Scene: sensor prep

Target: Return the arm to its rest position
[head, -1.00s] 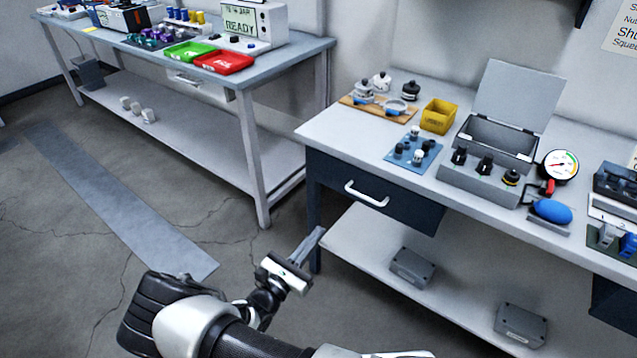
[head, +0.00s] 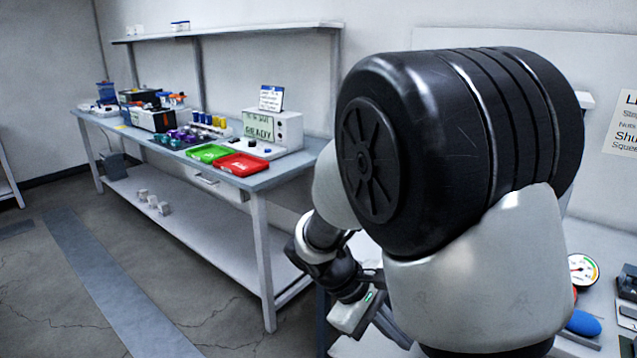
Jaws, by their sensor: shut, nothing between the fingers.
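My arm is folded up close in front of the head camera and fills the right middle of the view. My gripper (head: 388,331) hangs low behind the forearm, near the left end of the right-hand bench. Its fingers are partly hidden by my own arm link. What shows of the fingers is close together, with nothing seen held in them.
My arm hides most of the right bench; a gauge (head: 582,270) and a blue bulb (head: 584,323) show. Floor at left is clear.

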